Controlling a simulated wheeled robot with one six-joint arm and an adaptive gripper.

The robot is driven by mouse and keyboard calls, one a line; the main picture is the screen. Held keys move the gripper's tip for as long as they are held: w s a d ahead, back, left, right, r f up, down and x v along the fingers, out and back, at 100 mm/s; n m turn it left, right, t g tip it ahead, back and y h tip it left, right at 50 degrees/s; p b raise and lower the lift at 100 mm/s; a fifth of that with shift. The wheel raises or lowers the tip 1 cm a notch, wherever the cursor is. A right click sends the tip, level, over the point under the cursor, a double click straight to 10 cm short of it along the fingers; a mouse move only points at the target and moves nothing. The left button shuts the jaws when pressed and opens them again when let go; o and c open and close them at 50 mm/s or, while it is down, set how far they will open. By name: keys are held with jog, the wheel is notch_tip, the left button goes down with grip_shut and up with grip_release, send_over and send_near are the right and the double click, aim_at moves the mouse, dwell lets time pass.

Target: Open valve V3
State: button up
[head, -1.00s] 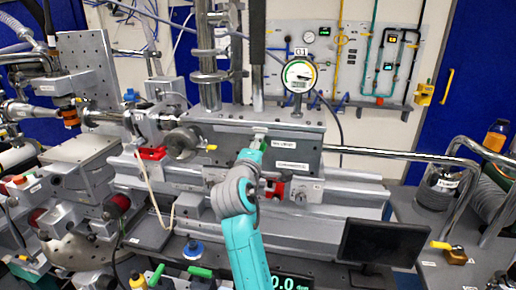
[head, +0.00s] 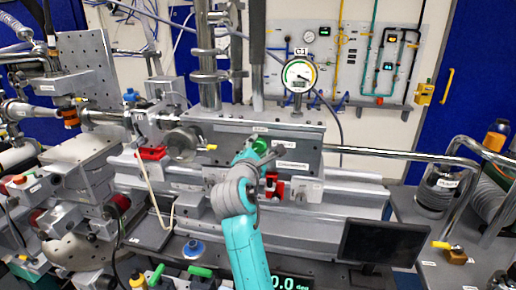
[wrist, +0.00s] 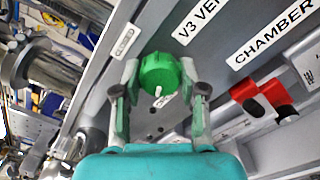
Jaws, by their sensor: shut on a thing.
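A green round knob (wrist: 159,72) with a small white mark on its front sits on the grey chamber panel, beside a label (wrist: 205,19) that starts with "V3 VE". My gripper (wrist: 158,84) has one finger on each side of the knob and is shut on it. A smaller label (wrist: 124,41) stands to the upper left of the knob; I cannot read it surely. In the head view the green knob (head: 261,145) shows partly behind my gripper (head: 264,153).
A red fitting (wrist: 262,97) sits right of the knob under the "CHAMBER" label (wrist: 275,38). A round gauge (head: 299,75) stands above the chamber block. A dark monitor (head: 385,242) is at the lower right. A steel pipe (head: 400,154) runs right from the block.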

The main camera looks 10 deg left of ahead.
jog(key=shift+f, duration=0.1)
dwell(0.3)
jog(key=o, duration=1.1)
jog(key=shift+s, duration=0.15)
jog(key=s, duration=1.1)
jog(key=shift+s+a, duration=0.25)
jog(key=shift+s, duration=0.15)
